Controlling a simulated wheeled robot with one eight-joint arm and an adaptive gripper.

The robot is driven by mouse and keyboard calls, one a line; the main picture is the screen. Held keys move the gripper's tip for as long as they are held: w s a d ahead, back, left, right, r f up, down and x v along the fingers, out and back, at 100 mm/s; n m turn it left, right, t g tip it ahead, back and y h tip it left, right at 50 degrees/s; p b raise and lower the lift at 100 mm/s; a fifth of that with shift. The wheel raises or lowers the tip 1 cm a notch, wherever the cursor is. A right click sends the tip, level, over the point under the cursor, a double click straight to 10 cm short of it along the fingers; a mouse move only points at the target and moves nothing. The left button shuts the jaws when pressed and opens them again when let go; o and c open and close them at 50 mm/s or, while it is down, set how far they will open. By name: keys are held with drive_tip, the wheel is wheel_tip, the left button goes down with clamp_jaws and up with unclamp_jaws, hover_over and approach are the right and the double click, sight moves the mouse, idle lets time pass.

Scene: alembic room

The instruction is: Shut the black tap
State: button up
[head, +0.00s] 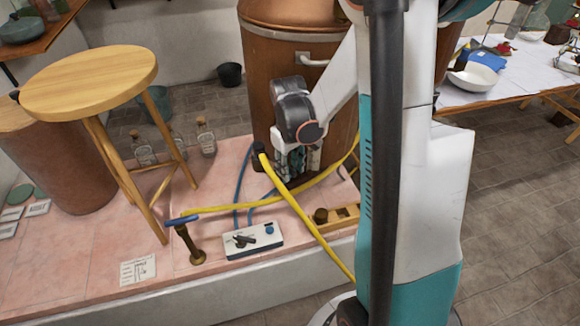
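A small black fitting that looks like the black tap (258,150) sits low on the front of the large copper vessel (262,75) in the head view. The yellow hose (290,196) runs down from beside it. My gripper (296,163) points down just right of the fitting, in front of the vessel. I cannot tell whether the fingers touch it, or whether they are open or shut. The tap's handle position is too small to read.
A wooden stool (90,82) stands left on the pink tiled platform (75,235). A brass post with a blue handle (188,238), a white box with a black lever (252,240) and a wooden block (340,217) stand near the platform edge. Glass bottles (176,145) stand behind.

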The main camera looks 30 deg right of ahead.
drive_tip(key=shift+c, duration=0.6)
clamp_jaws()
drive_tip(key=shift+w+d+n, duration=0.1)
drive_tip(key=shift+d+n, duration=0.15)
drive_tip(key=shift+n, duration=0.5)
drive_tip(key=shift+d+n, duration=0.2)
drive_tip(key=shift+n, duration=0.55)
drive_tip(key=shift+w+d+n+b, duration=0.15)
drive_tip(key=shift+d+n, duration=0.05)
drive_tip(key=shift+n, duration=0.7)
drive_tip(key=shift+w+d+n+b, duration=0.1)
drive_tip(key=shift+d+n+b, duration=0.1)
drive_tip(key=shift+n, duration=0.7)
